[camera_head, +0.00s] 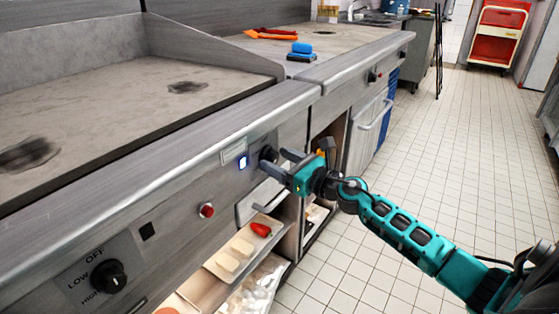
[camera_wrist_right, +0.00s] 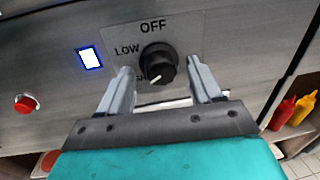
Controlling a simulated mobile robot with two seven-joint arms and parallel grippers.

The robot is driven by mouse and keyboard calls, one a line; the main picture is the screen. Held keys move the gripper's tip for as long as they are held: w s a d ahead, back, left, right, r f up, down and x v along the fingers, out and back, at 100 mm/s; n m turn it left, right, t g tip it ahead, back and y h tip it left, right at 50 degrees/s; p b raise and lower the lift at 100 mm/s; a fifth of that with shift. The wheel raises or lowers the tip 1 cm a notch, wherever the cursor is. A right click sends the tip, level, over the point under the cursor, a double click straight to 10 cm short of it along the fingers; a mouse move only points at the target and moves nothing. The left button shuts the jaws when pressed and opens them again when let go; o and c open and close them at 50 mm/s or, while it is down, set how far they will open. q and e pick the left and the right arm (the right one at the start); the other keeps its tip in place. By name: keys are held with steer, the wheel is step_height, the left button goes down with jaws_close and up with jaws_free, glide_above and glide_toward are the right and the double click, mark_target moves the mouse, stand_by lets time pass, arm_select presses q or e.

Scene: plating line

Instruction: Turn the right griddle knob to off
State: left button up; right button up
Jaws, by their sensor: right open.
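The right griddle knob (camera_wrist_right: 158,65) is black and sits on the steel front panel under the printed word OFF, with LOW to its left. Its white mark points down and left, toward the partly hidden lowest label. In the head view the knob (camera_head: 267,154) is partly covered by my right gripper (camera_head: 276,163). In the right wrist view the open fingers of the right gripper (camera_wrist_right: 162,82) stand on either side of the knob, with gaps visible; I cannot tell whether they touch it. My left gripper is not in view.
A lit square indicator (camera_wrist_right: 90,59) and a red button (camera_wrist_right: 26,104) lie left of the knob. Another knob (camera_head: 109,277) is at lower left. An open shelf below holds a tray (camera_head: 226,258) with food. The tiled floor (camera_head: 450,150) at right is clear.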

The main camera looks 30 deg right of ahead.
steer(key=shift+w, duration=0.15)
steer(key=c, duration=1.1)
